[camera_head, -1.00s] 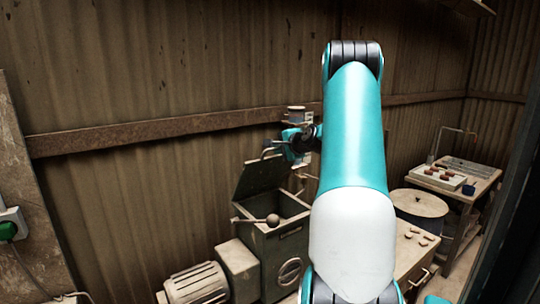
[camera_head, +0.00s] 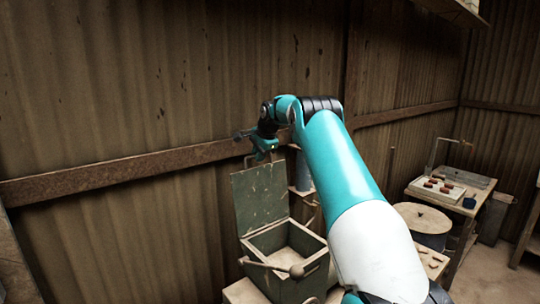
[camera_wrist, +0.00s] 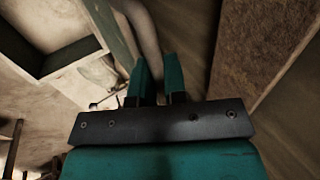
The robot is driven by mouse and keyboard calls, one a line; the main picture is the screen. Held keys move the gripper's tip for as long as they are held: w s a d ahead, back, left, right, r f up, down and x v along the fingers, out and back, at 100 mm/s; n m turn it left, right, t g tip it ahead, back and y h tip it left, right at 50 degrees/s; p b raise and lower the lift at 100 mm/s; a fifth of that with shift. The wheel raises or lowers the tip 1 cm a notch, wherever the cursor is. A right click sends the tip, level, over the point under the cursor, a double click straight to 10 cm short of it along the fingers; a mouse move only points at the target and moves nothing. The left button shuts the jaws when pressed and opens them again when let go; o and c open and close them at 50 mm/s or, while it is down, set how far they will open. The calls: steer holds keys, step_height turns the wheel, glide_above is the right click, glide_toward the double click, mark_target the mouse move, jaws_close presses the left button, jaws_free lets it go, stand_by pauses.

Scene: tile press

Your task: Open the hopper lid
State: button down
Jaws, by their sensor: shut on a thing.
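The green hopper (camera_head: 284,262) stands in front of the corrugated wall with its square top opening uncovered. Its hopper lid (camera_head: 262,198) is raised and stands about upright at the back edge of the opening. The hopper opening (camera_wrist: 45,45) is at the upper left there.
A lever with a round knob (camera_head: 296,271) sticks out across the hopper's front. A round drum (camera_head: 424,222) and a table (camera_head: 462,205) with a tray of red pieces stand to the right. The wall's wooden rail (camera_head: 120,174) is close behind my gripper.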

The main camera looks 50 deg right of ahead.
steer(key=shift+w+d+f, duration=0.1)
steer(key=shift+w+d, duration=0.1)
steer(key=shift+w, duration=0.05)
steer(key=shift+w+a, duration=0.1)
steer(key=c, duration=1.2)
jaws_free()
steer(key=shift+w+f, duration=0.15)
steer(key=shift+w, duration=0.1)
steer(key=v, duration=1.2)
steer(key=shift+w+r+b, duration=0.15)
steer(key=shift+r+b, duration=0.15)
steer(key=shift+b, duration=0.1)
